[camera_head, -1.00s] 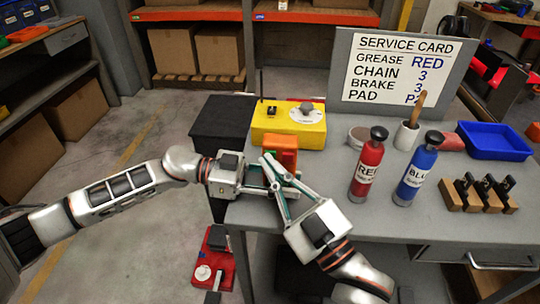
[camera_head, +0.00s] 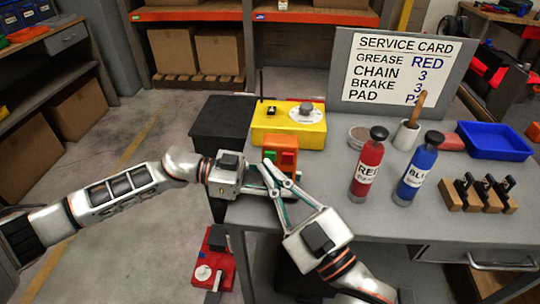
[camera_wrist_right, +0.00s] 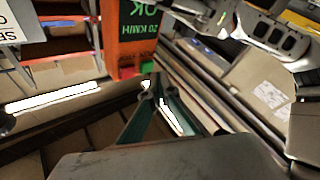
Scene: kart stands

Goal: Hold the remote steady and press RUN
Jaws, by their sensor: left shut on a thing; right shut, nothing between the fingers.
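The orange remote (camera_head: 280,143) is upright at the near left edge of the grey table, with small green and red patches on its face. My left gripper (camera_head: 284,181) reaches in from the left and is shut on the remote's lower part, partly hidden by my right fingers. My right gripper (camera_head: 268,166) is shut and empty, its tips just in front of the remote. In the right wrist view the remote (camera_wrist_right: 118,45) appears upside down, with a green display reading "20 KM/H OK". The right fingertips (camera_wrist_right: 154,84) are below its red and green buttons; contact cannot be told.
A yellow box (camera_head: 290,122) with a knob stands behind the remote. Red (camera_head: 366,165) and blue (camera_head: 416,170) bottles, a blue tray (camera_head: 495,141) and a service card board (camera_head: 400,75) are to the right. A red device (camera_head: 214,262) is below the table edge.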

